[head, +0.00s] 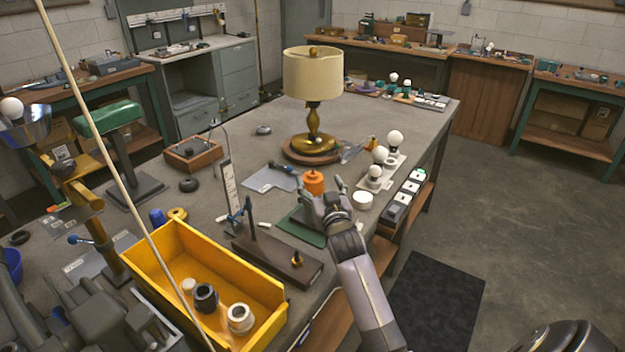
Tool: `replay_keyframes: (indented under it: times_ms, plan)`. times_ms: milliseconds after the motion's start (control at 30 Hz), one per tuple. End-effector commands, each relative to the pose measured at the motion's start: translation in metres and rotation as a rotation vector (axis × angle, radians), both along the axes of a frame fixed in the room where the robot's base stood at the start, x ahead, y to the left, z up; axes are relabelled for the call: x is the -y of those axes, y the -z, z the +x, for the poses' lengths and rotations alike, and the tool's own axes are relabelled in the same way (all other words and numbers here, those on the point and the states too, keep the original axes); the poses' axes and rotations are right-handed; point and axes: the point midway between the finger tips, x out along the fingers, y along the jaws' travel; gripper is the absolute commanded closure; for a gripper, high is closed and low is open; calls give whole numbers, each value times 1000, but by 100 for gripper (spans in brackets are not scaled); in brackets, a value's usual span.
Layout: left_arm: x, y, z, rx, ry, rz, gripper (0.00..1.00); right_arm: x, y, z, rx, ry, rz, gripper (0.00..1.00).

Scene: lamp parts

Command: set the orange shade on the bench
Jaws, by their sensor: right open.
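The small orange shade (314,183) stands upright on the grey bench (230,205), in front of the big lamp. My right gripper (323,191) reaches in from the lower right and is open. Its fingertips are right at the near side of the shade and cover its lower part. I cannot tell whether they touch it or whether the shade is between them. My left gripper is not in view.
A brass lamp with a cream shade (312,75) stands behind. White bulbs (380,155) on a holder are to the right. A yellow bin (205,265) and a dark wooden block (275,258) are nearer. A green mat (303,228) lies beside the gripper.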

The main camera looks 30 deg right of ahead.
Motion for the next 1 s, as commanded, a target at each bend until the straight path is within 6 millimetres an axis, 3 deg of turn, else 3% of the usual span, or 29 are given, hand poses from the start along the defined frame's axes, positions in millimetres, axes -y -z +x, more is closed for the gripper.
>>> replay_keyframes:
  times_ms: [500,800,1000]
  plan:
    - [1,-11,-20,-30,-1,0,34,10,0,50,-1,0,1,27]
    - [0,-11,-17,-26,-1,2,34,11,0,51,-1,0,1,28]
    - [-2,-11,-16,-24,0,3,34,11,0,51,-1,0,1,41]
